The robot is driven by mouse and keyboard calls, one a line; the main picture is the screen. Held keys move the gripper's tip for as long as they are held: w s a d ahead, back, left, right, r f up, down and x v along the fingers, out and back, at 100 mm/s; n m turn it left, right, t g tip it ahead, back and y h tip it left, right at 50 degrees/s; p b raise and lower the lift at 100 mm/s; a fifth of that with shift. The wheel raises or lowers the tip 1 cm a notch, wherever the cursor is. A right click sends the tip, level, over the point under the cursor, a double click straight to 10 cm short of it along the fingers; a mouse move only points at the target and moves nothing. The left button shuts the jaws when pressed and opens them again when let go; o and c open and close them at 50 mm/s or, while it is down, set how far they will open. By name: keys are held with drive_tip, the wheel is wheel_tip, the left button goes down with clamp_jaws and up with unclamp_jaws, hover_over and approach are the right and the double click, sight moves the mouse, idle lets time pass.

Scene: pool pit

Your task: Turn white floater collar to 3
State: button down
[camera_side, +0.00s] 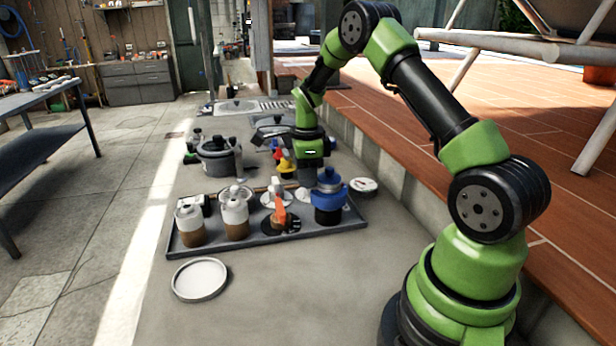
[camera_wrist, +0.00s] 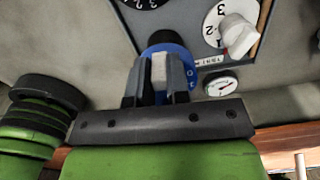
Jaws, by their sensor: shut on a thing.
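Two white-topped floaters with brown bases stand at the left of the tray, the left one (camera_side: 190,226) and the right one (camera_side: 234,214). Collar marks on them are too small to read. A blue floater (camera_side: 328,196) with a dark body stands at the tray's right end. In the side view the fingertips are largely hidden. The blue collar carries white marks, partly hidden.
The dark tray (camera_side: 200,250) also holds an orange-handled valve (camera_side: 279,208). A white numbered dial (camera_wrist: 213,22) with a white knob lies near my gripper. A round gauge (camera_wrist: 222,86) is outside the tray. Pots stand behind; a pale round lid (camera_side: 199,280) lies in front.

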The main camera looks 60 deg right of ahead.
drive_tip(key=shift+w+d+m, duration=0.1)
drive_tip(key=shift+d+m, duration=0.05)
drive_tip(key=shift+m, duration=0.25)
drive_tip(key=c, duration=1.1)
unclamp_jaws()
wheel_tip(320, 180, up, 10)
